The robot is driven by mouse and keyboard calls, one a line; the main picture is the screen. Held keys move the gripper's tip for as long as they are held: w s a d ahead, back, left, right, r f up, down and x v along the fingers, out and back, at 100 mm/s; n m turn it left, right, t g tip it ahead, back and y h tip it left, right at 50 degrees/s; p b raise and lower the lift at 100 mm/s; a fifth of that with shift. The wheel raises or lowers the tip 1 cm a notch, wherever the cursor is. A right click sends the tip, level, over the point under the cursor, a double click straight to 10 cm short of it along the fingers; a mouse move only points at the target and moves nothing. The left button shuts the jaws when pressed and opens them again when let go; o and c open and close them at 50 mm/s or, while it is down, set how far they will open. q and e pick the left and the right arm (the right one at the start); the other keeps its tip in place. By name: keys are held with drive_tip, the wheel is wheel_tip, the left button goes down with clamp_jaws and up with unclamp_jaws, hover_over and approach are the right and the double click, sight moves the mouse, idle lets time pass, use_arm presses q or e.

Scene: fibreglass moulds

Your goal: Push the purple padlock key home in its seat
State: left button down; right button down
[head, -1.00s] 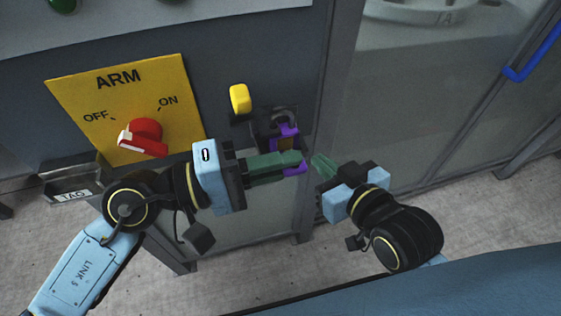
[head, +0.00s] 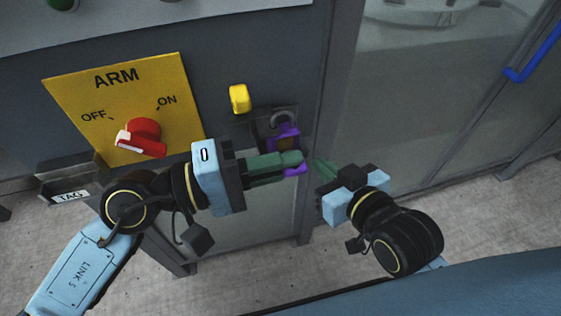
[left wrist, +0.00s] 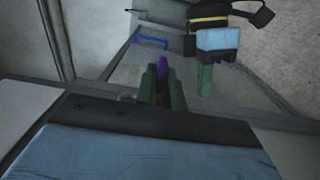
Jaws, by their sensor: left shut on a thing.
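My left gripper (head: 298,162) is shut on the purple padlock key (head: 296,170), which shows just below its green fingertips. In the left wrist view the key (left wrist: 162,76) stands out between the two green fingers. A padlock (head: 285,138) with a purple body and a grey shackle hangs on the cabinet front, just above and behind the left fingertips. The key's seat is hidden, so I cannot tell how deep the key sits. My right gripper (head: 322,167) is close to the right of the left fingertips, apart from the padlock; its finger gap is unclear.
A yellow ARM plate (head: 75,100) with a red switch (head: 141,137) is at the left. A yellow block (head: 239,98) sits left of the padlock. A glazed door with a blue handle (head: 533,52) is at the right. A TAG tray (head: 68,196) is lower left.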

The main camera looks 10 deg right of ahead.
use_arm(q)
drive_tip(key=shift+w+b, duration=0.65)
drive_tip(key=shift+w, duration=0.1)
drive_tip(key=c, duration=1.4)
unclamp_jaws()
drive_tip(key=shift+c, duration=0.2)
